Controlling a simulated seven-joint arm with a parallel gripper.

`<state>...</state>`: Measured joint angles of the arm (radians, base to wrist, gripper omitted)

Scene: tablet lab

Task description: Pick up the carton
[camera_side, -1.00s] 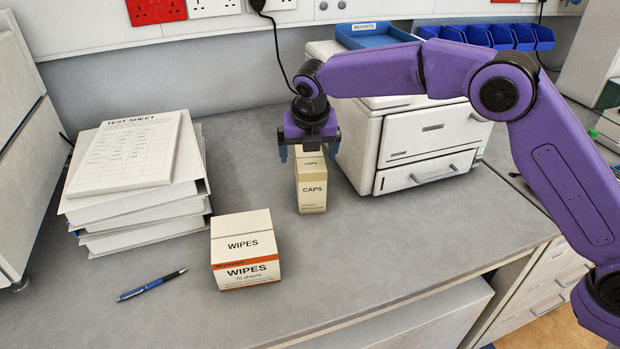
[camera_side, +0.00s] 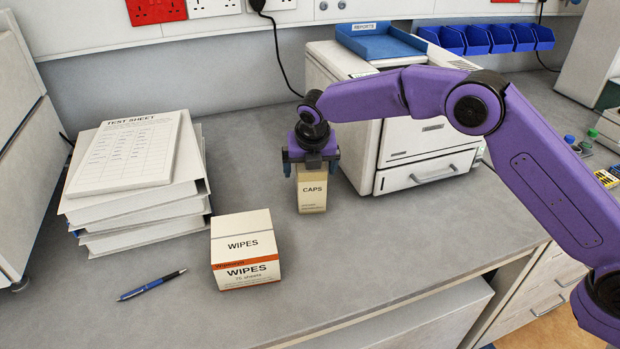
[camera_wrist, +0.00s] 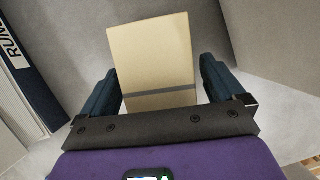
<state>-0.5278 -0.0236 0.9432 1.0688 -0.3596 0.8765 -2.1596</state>
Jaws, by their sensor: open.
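The carton (camera_side: 312,192) is a tall, narrow cream box lettered CAPS, standing upright on the grey bench. My gripper (camera_side: 311,170) is over its top and hides the upper part of it in the side view. In the wrist view the carton's plain top (camera_wrist: 152,62), crossed by a grey band, lies between the two dark blue fingers of my gripper (camera_wrist: 160,85). The fingers are open, with a gap on each side of the carton; the gap looks small on the right.
A WIPES box (camera_side: 245,262) stands in front and to the left. Stacked binders with a test sheet (camera_side: 128,153) are at left, and a pen (camera_side: 150,285) lies in front of them. A white printer (camera_side: 425,155) stands close on the right.

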